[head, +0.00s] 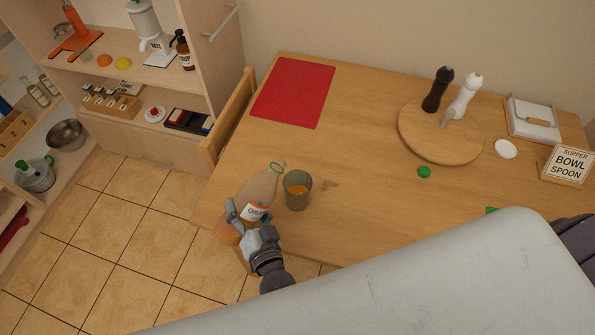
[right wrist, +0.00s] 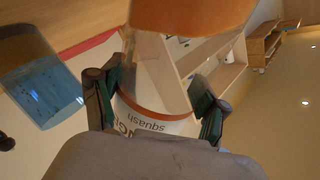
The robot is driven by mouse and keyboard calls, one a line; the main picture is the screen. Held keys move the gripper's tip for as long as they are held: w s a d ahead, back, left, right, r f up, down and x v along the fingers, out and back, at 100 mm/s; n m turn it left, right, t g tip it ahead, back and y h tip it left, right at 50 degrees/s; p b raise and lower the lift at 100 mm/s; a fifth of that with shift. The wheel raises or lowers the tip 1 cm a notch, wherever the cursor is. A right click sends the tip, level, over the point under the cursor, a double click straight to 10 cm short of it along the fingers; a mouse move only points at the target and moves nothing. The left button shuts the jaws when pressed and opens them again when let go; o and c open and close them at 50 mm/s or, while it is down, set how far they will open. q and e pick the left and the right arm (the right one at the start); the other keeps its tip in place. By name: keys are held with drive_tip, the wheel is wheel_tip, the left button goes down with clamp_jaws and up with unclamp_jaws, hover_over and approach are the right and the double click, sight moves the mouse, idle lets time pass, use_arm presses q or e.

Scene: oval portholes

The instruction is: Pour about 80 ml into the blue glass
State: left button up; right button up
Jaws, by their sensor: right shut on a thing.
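A clear bottle (head: 262,187) with an orange band and a label reading "squash" in the right wrist view (right wrist: 160,122) is tilted, its open green-ringed mouth up and to the right. Orange liquid shows in its lower end. My right gripper (head: 243,215) is shut around the bottle's label area. The glass (head: 298,200) stands upright on the table, just right of the bottle, with some orange liquid inside. It looks grey-green in the head view and blue in the right wrist view (right wrist: 40,85). No stream shows between mouth and glass. My left gripper is not in view.
The wooden table (head: 365,180) holds a red mat (head: 294,92), a round board (head: 425,148) with two mills, a small green thing (head: 424,172), a white dish (head: 505,149) and a sign (head: 567,166). A chair (head: 230,112) stands at the table's left edge.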

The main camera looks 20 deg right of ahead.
sight(261, 201)
drive_tip(key=n+p, duration=0.1)
drive_tip(key=d+r+n+p, duration=0.1)
drive_tip(key=n+p, duration=0.1)
drive_tip(key=shift+w+d+r+t+h, duration=0.1)
drive_tip(key=shift+w+d+t+h, duration=0.05)
drive_tip(key=shift+t+h, duration=0.15)
drive_tip(key=shift+d+n+p, duration=0.2)
drive_tip(key=shift+n+p, duration=0.2)
drive_tip(key=shift+n, duration=0.2)
drive_tip(key=n, duration=0.1)
drive_tip(key=d+n, duration=0.1)
drive_tip(key=f+n+t, duration=0.1)
drive_tip(key=shift+w+d+n+p, duration=0.3)
drive_tip(key=shift+d+p, duration=0.05)
drive_tip(key=shift+d, duration=0.1)
idle(1.6)
